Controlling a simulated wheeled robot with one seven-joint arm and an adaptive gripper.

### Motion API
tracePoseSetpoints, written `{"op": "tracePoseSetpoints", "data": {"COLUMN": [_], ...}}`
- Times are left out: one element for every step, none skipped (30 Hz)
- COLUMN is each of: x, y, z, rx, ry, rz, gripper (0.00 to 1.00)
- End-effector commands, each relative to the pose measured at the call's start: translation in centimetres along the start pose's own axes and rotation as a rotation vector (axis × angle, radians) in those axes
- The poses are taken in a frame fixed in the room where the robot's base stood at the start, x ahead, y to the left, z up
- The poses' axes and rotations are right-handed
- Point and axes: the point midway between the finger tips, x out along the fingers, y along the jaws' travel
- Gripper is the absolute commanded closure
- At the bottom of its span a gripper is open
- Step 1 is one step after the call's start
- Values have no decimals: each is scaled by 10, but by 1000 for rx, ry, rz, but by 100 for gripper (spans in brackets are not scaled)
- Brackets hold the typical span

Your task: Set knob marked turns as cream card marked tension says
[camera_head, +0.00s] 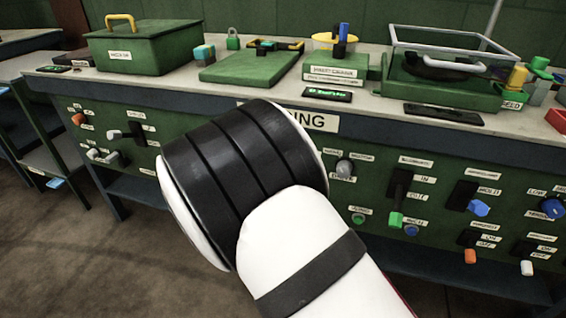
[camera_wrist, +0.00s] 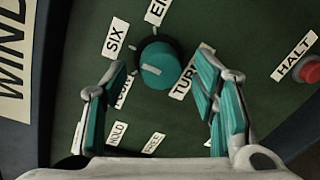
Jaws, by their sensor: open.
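The teal round knob (camera_wrist: 160,58) is in the wrist view, on a green panel, with a short white mark on its face. The label TURNS (camera_wrist: 188,76) is to its right. Labels SIX (camera_wrist: 115,36) and a partly cut-off one starting EI (camera_wrist: 157,10) are around it; another, partly covered, looks like FOUR. I cannot tell which label the mark points at. My gripper (camera_wrist: 160,72) is open, its fingers on either side of the knob in the picture; contact is not clear. In the head view my arm hides this knob. I cannot pick out the cream tension card.
A red HALT button (camera_wrist: 311,71) is to the right in the wrist view, and HOLD (camera_wrist: 116,133) is below. The head view shows a bench (camera_head: 222,90) bearing a green box (camera_head: 150,48) and tools. Other switches, including a blue knob (camera_head: 478,208), line its front.

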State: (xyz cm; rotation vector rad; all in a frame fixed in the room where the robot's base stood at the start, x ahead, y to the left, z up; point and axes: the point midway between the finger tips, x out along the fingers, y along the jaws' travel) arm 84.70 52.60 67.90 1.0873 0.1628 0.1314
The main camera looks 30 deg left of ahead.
Motion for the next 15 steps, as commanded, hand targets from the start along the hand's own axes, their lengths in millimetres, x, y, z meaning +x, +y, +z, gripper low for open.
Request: {"op": "tracePoseSetpoints", "data": {"x": [-8,-13,-20,-27,-33,-42,-48,-54,-62,-68,-74,-81,-85,-89,-95], "y": [0,1,1,1,0,1,1,1,0,0,0,0,1,0,0], "z": [-1,-1,-1,-1,-1,-1,-1,-1,-1,-1,-1,-1,0,0,0], "rx": [0,0,-1,-1,-1,0,0,0,-1,0,1,0,0,0,-1], "ry": [2,3,4,4,4,4,4,4,4,3,4,4,3,3,3], "rz": [0,0,0,1,-1,-1,0,0,0,0,-1,0,1,0,-1], "gripper": [46,46,46,46,46,46,46,46,46,46,46,46,46,46,46]}}
